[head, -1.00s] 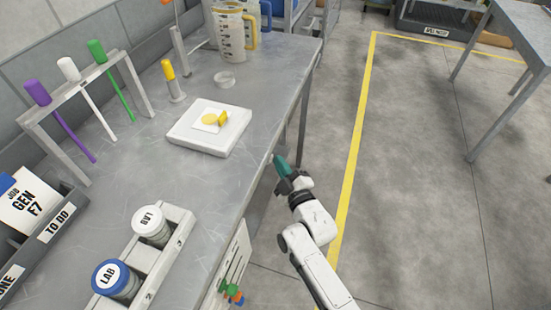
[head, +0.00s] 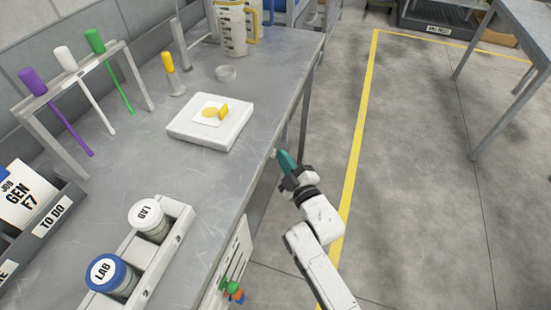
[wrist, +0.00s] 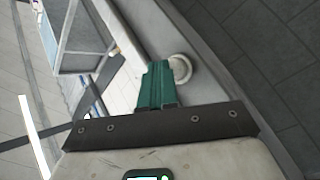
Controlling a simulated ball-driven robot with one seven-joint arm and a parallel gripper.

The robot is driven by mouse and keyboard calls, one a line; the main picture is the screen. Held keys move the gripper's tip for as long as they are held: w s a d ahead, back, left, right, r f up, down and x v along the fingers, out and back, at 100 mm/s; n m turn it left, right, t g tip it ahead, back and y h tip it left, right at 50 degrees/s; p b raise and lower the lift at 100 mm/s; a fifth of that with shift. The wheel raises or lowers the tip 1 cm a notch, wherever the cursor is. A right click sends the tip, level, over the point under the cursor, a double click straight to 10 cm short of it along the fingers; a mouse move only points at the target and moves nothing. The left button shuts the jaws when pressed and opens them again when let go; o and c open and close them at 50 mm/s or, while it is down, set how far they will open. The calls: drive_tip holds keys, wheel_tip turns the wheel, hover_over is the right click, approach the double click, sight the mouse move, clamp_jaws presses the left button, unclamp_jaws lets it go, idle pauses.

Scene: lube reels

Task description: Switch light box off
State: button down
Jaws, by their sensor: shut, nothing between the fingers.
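The light box (head: 178,133) is a flat white slab on the grey bench; I cannot tell whether it is lit. My gripper (head: 286,160), with green fingers, is shut and empty just off the bench's front edge, right of the light box. In the wrist view the fingers (wrist: 157,86) point at the bench edge. A round pale knob (wrist: 181,67) shows just beside their tips; it may be a switch. I cannot tell whether they touch it.
A clear dish (head: 226,73) and a yellow-capped holder (head: 168,62) stand behind the light box. A jar rack (head: 165,246) is at the front and a tube rack (head: 60,90) at the left.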

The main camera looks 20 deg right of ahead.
drive_tip(key=shift+s+d+f+p, duration=0.15)
drive_tip(key=shift+s+d+p, duration=0.6)
drive_tip(key=shift+d, duration=0.3)
drive_tip(key=shift+s+d+f+p, duration=0.1)
drive_tip(key=shift+s+d+p, duration=0.65)
drive_tip(key=shift+d, duration=0.25)
drive_tip(key=shift+w, duration=0.1)
